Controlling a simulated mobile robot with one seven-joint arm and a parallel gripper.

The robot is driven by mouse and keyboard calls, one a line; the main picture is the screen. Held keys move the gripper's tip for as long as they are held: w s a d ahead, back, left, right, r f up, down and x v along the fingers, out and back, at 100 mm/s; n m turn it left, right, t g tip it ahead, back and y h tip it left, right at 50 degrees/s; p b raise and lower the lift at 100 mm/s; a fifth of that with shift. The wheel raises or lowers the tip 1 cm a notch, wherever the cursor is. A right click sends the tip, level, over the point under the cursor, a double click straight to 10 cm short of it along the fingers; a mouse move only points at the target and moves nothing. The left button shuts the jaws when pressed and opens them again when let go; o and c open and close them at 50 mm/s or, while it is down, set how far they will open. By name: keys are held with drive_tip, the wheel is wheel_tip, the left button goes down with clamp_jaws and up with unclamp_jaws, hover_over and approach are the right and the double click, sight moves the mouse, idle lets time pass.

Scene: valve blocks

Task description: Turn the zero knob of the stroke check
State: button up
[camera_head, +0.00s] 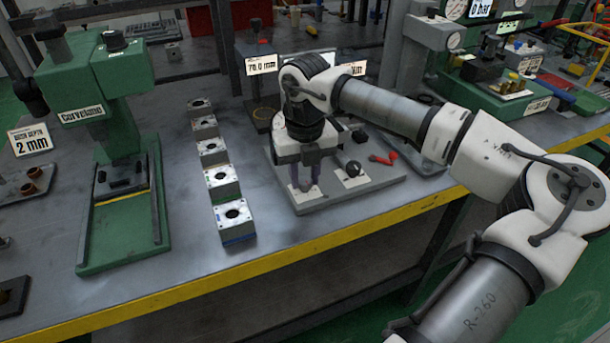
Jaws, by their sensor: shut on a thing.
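The stroke check is a grey base plate (382,187) on the bench, with a sign reading about 70.0 mm (262,65) behind it. My gripper (305,188) points down at the plate's front left, its two fingers low over a pale label. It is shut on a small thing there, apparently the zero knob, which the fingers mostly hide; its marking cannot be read. A second, black knob (352,169) stands on a white label to the right, apart from my fingers. A red-handled lever (383,159) is further right.
A row of several valve blocks (233,219) stands left of the plate. A green press (121,200) is further left, and a green fixture (505,100) is at the right. Bare bench lies between blocks and press. The yellow bench edge (290,250) runs along the front.

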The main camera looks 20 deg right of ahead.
sight(305, 180)
drive_tip(key=n+b, duration=0.1)
drive_tip(key=n, duration=0.3)
drive_tip(key=shift+b, duration=0.4)
drive_tip(key=n+b, duration=0.1)
drive_tip(key=n, duration=0.3)
drive_tip(key=shift+n, duration=0.4)
drive_tip(key=o, duration=1)
drive_tip(key=shift+c, duration=0.2)
drive_tip(key=shift+r, duration=0.1)
wheel_tip(305, 180, up, 14)
